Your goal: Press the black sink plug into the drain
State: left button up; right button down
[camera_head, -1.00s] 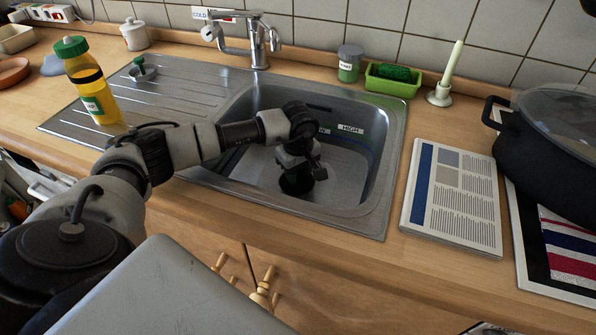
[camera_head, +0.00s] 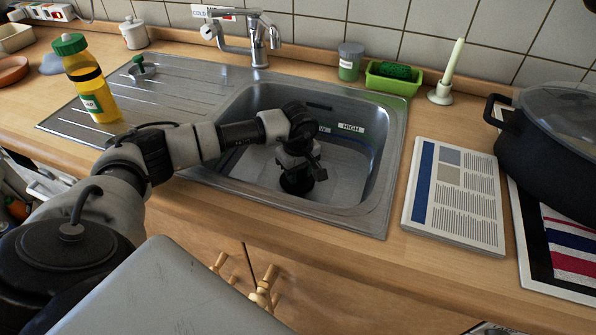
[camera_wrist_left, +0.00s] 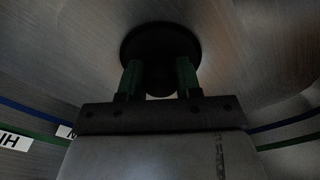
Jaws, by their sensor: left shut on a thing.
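The black sink plug (camera_wrist_left: 160,40) shows in the left wrist view as a dark round disc with a knob. My left gripper (camera_wrist_left: 159,78) has its green fingers on either side of the knob and is shut on it. In the head view my left gripper (camera_head: 298,178) points down into the steel sink (camera_head: 345,190), low over its floor. A dark rim of the plug (camera_head: 296,187) shows beneath it. The drain is hidden under the plug and gripper, so I cannot tell how deep the plug sits. My right gripper is out of view.
A small round metal piece with a green knob (camera_head: 141,68) lies on the drainboard beside a yellow bottle (camera_head: 92,85). The tap (camera_head: 257,40) stands behind the sink. A green sponge tray (camera_head: 392,80), booklet (camera_head: 455,195) and black pot (camera_head: 550,150) are to the right.

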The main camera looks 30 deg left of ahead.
pick_arm(q)
jog(key=shift+r, duration=0.5)
jog(key=shift+r+p, duration=1.9)
jog(key=shift+r, duration=0.9)
jog(key=shift+r, duration=0.1)
